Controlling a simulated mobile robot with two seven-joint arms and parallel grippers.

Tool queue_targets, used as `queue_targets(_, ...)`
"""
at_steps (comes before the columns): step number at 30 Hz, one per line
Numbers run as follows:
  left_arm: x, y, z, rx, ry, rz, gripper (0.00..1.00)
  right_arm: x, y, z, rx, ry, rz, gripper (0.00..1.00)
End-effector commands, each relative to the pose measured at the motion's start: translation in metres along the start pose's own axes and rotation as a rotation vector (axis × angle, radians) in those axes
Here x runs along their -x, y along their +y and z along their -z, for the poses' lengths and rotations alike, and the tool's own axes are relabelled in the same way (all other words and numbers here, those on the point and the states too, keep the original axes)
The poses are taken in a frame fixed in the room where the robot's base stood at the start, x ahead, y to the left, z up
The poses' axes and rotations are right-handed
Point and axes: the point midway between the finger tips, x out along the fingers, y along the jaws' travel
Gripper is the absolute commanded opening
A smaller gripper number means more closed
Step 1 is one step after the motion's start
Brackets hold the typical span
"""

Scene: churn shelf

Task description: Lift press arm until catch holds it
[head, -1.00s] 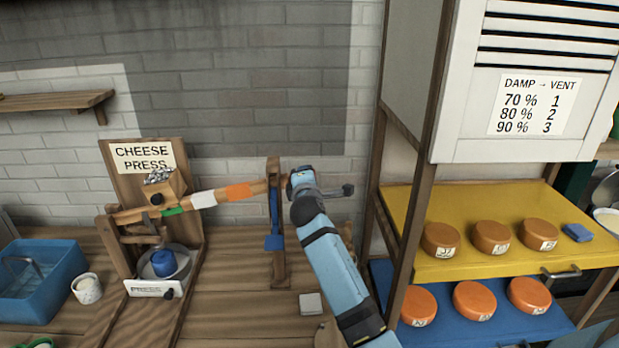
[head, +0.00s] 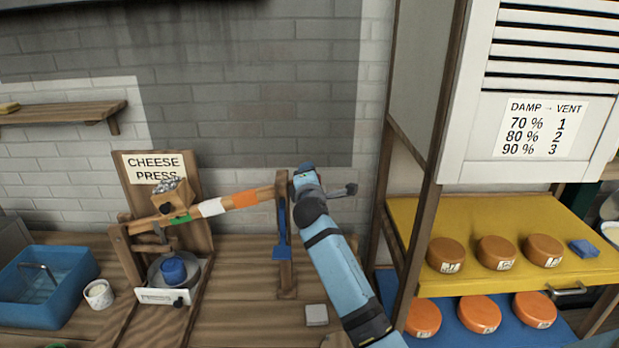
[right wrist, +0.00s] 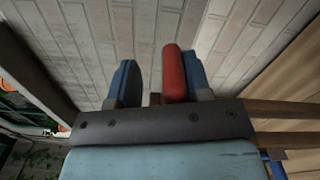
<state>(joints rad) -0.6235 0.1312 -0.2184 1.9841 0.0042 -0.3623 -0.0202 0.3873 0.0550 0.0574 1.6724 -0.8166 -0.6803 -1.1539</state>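The wooden press arm (head: 212,208), banded green, white and orange, slopes up to the right from the cheese press (head: 130,243) to the slotted post (head: 286,275). A blue catch (head: 282,235) hangs on this post; I cannot tell whether it bears the arm. My right gripper (head: 304,177) is just right of the post top and hides the arm's end. In the right wrist view a red grip (right wrist: 174,73) stands between the two blue fingers, close to the right finger, with a gap to the left one. The right gripper is open around it. My left gripper is not in view.
A box of gravel (head: 172,205) sits on the arm. A blue mould (head: 174,270) is under the press. A blue tub (head: 42,290) and a white cup (head: 98,294) stand left. A shelf with yellow (head: 430,220) and blue boards of cheeses stands right.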

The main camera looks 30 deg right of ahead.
Motion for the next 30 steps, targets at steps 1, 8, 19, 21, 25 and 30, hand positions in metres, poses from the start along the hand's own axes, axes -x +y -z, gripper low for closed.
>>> queue_targets(1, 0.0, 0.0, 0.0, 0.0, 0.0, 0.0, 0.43, 0.001, 0.001, 0.0, 0.0, 0.0, -0.002, 0.43)
queue_targets(8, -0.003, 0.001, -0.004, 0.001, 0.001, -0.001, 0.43, 0.025, -0.001, 0.002, 0.0, 0.002, -0.003, 0.43)
queue_targets(19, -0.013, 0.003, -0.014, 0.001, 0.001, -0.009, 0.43, 0.107, -0.002, 0.001, -0.003, 0.002, 0.0, 0.43)
queue_targets(21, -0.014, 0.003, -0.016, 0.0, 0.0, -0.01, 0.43, 0.118, -0.002, 0.001, -0.002, 0.001, 0.0, 0.43)
queue_targets(25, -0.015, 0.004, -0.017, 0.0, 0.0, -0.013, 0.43, 0.132, -0.001, 0.0, -0.001, 0.001, 0.0, 0.43)
queue_targets(30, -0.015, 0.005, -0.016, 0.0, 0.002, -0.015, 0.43, 0.138, -0.001, 0.0, 0.0, 0.0, 0.001, 0.43)
